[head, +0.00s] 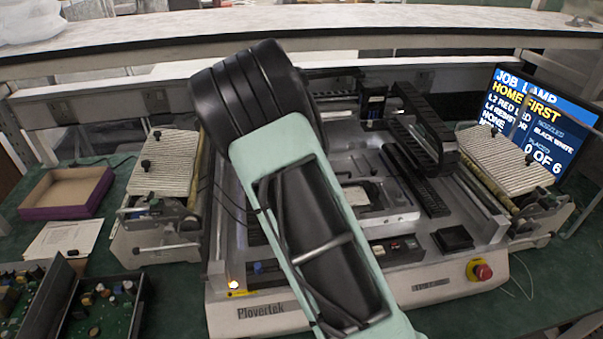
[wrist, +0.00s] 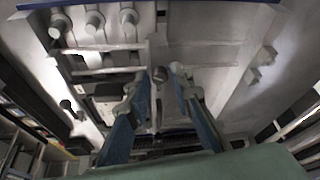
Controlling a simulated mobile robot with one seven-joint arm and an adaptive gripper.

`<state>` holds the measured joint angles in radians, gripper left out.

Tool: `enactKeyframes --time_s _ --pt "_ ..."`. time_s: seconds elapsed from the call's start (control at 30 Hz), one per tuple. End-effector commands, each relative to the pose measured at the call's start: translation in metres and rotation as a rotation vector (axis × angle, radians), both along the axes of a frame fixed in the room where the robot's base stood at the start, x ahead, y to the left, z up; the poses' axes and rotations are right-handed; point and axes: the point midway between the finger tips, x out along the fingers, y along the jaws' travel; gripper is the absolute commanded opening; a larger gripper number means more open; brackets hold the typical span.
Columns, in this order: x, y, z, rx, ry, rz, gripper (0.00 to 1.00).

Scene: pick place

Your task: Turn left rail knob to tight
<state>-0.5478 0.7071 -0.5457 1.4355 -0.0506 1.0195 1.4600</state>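My gripper (wrist: 160,76) shows in the wrist view with its two blue-sided fingers apart. A small round grey knob (wrist: 159,74) lies between the fingertips, with a gap on each side. I cannot tell for sure that it is the left rail knob, or how far it is turned. In the head view my arm crosses the middle of the Plovertek machine (head: 350,291) and hides my gripper and part of the rails. A pale board (head: 356,195) shows inside the machine, right of my arm.
Ribbed feeder banks stand at left (head: 165,162) and right (head: 500,155) of the machine. A red stop button (head: 481,271) is at front right. A monitor (head: 540,125) stands behind. A purple-edged tray (head: 66,190) and circuit boards (head: 100,308) lie at left.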

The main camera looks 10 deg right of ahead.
Motion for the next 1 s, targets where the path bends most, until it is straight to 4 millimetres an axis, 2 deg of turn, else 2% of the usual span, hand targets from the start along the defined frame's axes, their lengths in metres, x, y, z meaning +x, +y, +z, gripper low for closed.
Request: enactKeyframes --time_s 0.07,0.33,0.47,0.8,1.0 --pt "0.0 0.0 0.0 0.0 0.0 0.0 0.32" --pt "0.0 -0.001 0.001 -0.001 0.0 0.001 0.32" --pt "0.0 0.003 0.009 -0.001 -0.003 0.002 0.32" --pt "-0.007 0.028 0.072 0.0 -0.005 0.002 0.32" --pt "-0.01 0.04 0.101 0.0 -0.003 0.002 0.32"
